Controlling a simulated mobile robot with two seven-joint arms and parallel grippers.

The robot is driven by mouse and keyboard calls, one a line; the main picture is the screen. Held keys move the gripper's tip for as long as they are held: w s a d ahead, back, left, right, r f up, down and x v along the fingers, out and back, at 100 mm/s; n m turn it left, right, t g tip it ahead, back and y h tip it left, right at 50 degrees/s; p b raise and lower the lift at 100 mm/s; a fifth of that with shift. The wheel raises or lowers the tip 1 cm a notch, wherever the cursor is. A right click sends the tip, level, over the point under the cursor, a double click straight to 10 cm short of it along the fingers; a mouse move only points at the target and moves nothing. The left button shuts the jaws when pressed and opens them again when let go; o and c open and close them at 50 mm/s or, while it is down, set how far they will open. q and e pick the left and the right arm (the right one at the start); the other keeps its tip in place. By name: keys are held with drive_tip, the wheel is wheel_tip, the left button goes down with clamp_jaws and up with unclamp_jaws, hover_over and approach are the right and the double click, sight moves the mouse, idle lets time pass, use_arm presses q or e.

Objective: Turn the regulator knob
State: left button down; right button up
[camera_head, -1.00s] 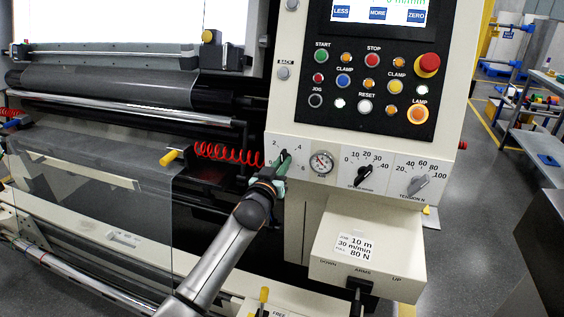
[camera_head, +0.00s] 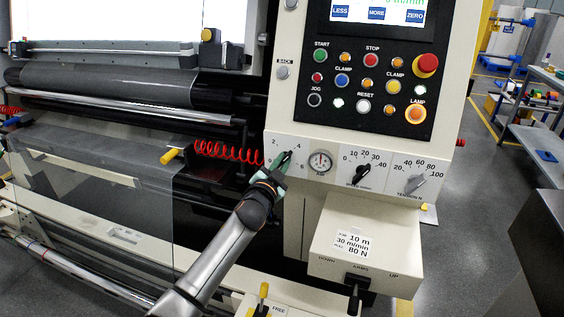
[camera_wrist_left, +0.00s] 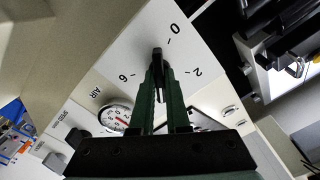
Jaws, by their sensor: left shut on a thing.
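The regulator knob (camera_head: 288,156) is a small black knob on the white panel strip, inside a scale with 2, 4 and 6 marks. In the head view its pointer leans up and right, toward the 4. My left gripper (camera_head: 281,166) reaches it from below left, its green fingers shut on it. In the left wrist view the dark tip of the knob (camera_wrist_left: 157,56) shows between and just beyond the fingertips (camera_wrist_left: 159,84); the fingers hide the rest. The round air gauge (camera_head: 320,162) sits right of the knob. My right gripper is not in view.
A black speed knob (camera_head: 362,174) and a grey tension knob (camera_head: 411,187) sit farther right. Above is a button panel (camera_head: 365,90) with a red stop button. A coiled red hose (camera_head: 228,152) and yellow-tipped lever (camera_head: 172,156) lie left. A box with a lever (camera_head: 366,245) juts out below.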

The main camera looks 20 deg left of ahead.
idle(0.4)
use_arm(q)
drive_tip(key=c, duration=0.9)
unclamp_jaws()
drive_tip(key=shift+s, duration=0.6)
drive_tip(key=s, duration=1.1)
drive_tip(key=shift+s+a+p, duration=0.15)
drive_tip(key=shift+a+p, duration=0.1)
drive_tip(key=shift+p, duration=0.15)
